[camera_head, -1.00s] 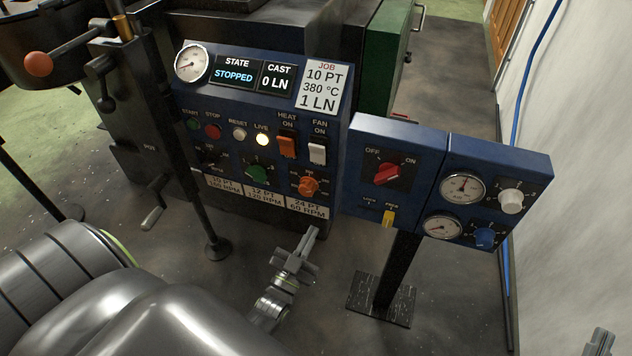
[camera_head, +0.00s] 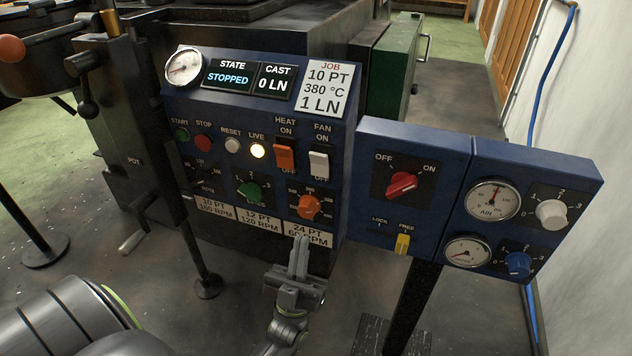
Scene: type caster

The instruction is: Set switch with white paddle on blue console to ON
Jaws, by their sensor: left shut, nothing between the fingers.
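The white paddle switch (camera_head: 319,163) sits on the sloped face of the blue console (camera_head: 345,140), under the label FAN. ON is printed above it and OFF below it. Its tilt is too small to tell. My left gripper (camera_head: 300,240) is shut and empty, fingers pointing up. In the picture it is below the paddle, overlapping the 24 PT label at the console's lower edge. It is apart from the paddle. My right gripper is out of view.
The orange HEAT paddle (camera_head: 284,157) is just left of the white one. An orange knob (camera_head: 309,206) lies between my left gripper and the white paddle. A side panel with a red knob (camera_head: 401,185) and yellow lever (camera_head: 402,243) stands to the right.

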